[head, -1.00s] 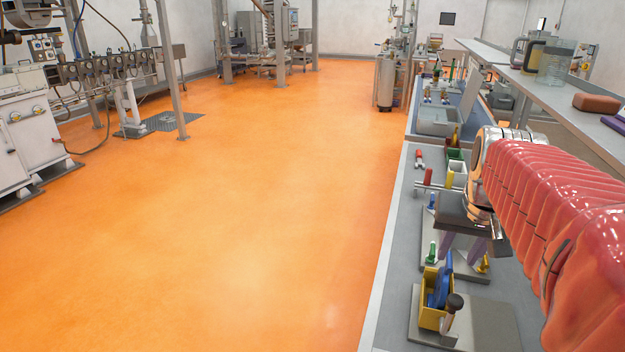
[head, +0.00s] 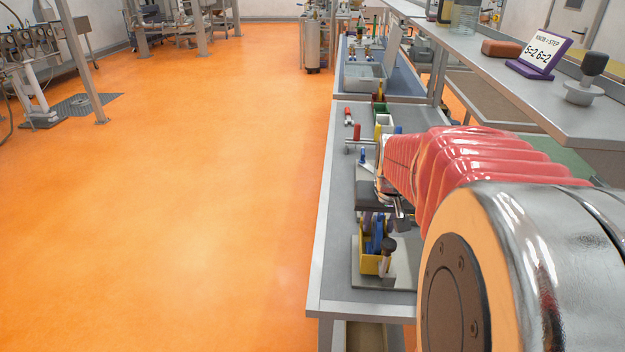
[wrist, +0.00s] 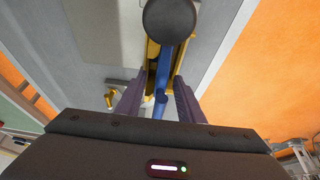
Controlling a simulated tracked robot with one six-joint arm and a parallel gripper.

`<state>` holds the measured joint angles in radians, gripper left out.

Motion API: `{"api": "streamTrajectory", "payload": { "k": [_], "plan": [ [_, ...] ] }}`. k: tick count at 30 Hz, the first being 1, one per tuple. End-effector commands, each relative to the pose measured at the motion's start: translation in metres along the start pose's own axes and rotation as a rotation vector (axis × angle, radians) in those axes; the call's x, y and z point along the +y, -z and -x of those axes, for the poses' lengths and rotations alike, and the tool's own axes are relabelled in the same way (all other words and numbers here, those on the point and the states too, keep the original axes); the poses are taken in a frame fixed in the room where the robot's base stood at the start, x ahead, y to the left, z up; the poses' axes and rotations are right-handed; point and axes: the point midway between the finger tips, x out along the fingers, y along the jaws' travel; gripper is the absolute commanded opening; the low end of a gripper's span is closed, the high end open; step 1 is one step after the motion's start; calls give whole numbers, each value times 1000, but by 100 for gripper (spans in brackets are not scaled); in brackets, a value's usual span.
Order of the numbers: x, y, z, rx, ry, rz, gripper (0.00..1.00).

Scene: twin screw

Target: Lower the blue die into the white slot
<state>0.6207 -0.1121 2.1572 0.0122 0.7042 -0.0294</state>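My gripper (head: 377,214) is above the bench, close to a yellow box (head: 368,264) that holds a blue tool-like piece (head: 377,237). In the wrist view its two purple fingers (wrist: 159,100) are apart, with the blue piece (wrist: 160,78) seen between them and gaps on both sides. I cannot tell whether that piece is at fingertip height or below. A small white open holder (head: 384,120), perhaps the white slot, stands farther along the bench between green and yellow ones. I cannot make out a blue die for certain; a small blue patch (head: 398,130) shows beside the holders.
A dark round knob (head: 389,244) stands beside the yellow box, and shows large in the wrist view (wrist: 170,20). A red-ended piece (head: 357,131) lies near the holders. A shelf (head: 530,95) with a sign (head: 540,53) runs along the right.

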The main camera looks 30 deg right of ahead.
Motion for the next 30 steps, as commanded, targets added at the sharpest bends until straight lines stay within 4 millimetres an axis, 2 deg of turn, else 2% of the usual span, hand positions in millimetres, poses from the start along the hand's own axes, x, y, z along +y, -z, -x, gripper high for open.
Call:
{"api": "streamTrajectory", "payload": {
  "k": [8,22,30],
  "plan": [
    [0,0,0,0,0,0,33],
    [1,0,0,0,-1,-1,0],
    [1,0,0,1,-1,-1,0]
  ]
}}
